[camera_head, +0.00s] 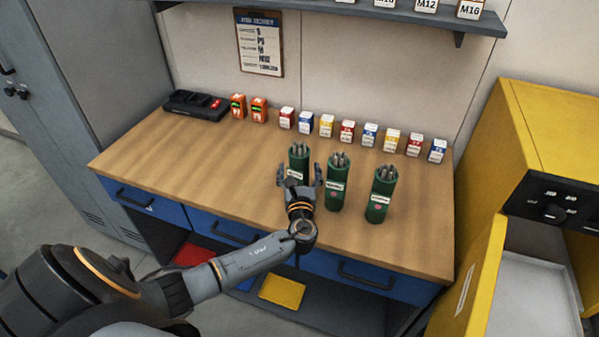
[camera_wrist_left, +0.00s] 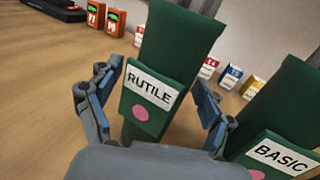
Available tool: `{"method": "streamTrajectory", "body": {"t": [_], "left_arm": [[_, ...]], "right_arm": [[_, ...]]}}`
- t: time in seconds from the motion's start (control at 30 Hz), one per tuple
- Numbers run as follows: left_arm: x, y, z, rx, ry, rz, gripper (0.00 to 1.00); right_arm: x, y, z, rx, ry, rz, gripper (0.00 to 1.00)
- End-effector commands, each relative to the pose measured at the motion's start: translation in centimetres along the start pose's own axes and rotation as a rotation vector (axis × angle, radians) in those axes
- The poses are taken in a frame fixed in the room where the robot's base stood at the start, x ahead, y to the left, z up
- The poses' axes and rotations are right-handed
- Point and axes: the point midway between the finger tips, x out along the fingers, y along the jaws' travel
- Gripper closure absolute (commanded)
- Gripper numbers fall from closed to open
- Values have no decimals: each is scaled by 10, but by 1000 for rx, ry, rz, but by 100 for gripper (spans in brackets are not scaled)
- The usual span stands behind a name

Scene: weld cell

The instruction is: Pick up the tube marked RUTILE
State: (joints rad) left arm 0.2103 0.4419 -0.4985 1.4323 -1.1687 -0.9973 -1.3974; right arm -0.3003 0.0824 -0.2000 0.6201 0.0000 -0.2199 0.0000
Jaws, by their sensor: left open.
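The tube marked RUTILE (camera_wrist_left: 165,70) is dark green with a white label and a pink dot, and stands on the workbench. In the head view the same tube (camera_head: 298,158) is the leftmost of three green tubes, with rods showing at its top. My left gripper (camera_head: 299,179) is open at this tube, one finger on each side of it. In the left wrist view the fingers (camera_wrist_left: 160,97) flank the tube and do not look closed on it. The tube marked BASIC (camera_wrist_left: 280,150) stands close to the right finger. My right gripper is not in view.
A third green tube (camera_head: 381,194) stands further right on the wooden bench (camera_head: 215,165). Several small boxes (camera_head: 347,131) line the back, with two orange devices (camera_head: 258,109) and a black charger (camera_head: 196,105). A yellow cabinet (camera_head: 540,120) stands at the right.

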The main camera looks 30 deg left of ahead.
Motion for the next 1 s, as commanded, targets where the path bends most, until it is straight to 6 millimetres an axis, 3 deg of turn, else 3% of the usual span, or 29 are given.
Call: {"method": "streamTrajectory", "body": {"t": [0.1, 0.5, 1.0], "left_arm": [[0, 0, 0, 0, 0, 0, 22], [-1, 0, 0, -1, 0, 0, 100], [0, -1, 12, -4, -8, 0, 100]], "right_arm": [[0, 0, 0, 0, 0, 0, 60], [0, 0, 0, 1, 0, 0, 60], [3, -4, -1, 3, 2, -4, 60]]}}
